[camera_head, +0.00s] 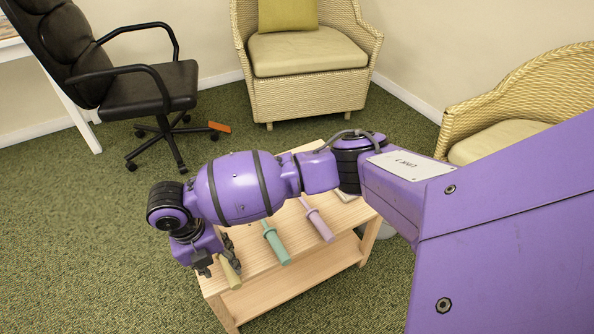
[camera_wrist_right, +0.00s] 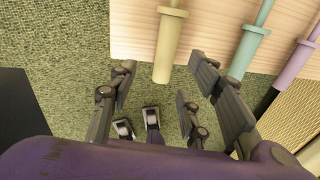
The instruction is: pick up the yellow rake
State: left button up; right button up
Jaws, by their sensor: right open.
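The yellow rake shows as a pale yellow handle (camera_head: 230,272) at the near left end of the wooden table (camera_head: 290,290). In the right wrist view the handle (camera_wrist_right: 168,48) points toward me over the table's edge, and its far part runs out of the frame. My right gripper (camera_head: 216,260) is at the handle's end. In the wrist view its open fingers (camera_wrist_right: 163,85) lie either side of the handle's line, with nothing held. Whether a finger touches the handle cannot be told. My left gripper is not in view.
A green-handled tool (camera_head: 276,243) and a lilac-handled tool (camera_head: 318,220) lie to the right on the same table. A black office chair (camera_head: 150,90) stands back left. Wicker armchairs (camera_head: 305,55) stand behind and at right. Green carpet is clear at left.

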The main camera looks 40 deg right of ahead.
aim_at(226, 264)
jog(key=shift+w+d+r+n+h+b, duration=0.2)
jog(key=shift+w+d, duration=0.1)
jog(key=shift+w, duration=0.25)
jog(key=shift+w+d+r+n+h+b, duration=0.15)
jog(key=shift+w+d, duration=0.15)
jog(key=shift+w, duration=0.2)
jog(key=shift+b+x, duration=0.45)
jog(key=shift+x, duration=0.8)
jog(key=b+x, duration=0.2)
jog(key=x, duration=0.3)
jog(key=shift+a, duration=0.2)
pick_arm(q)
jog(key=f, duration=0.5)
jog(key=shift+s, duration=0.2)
pick_arm(e)
jog(key=shift+r, duration=0.1)
jog(key=c, duration=1.1)
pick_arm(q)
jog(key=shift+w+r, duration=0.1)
pick_arm(e)
jog(key=shift+w, duration=0.1)
grip_shut()
jog(key=shift+r, duration=0.15)
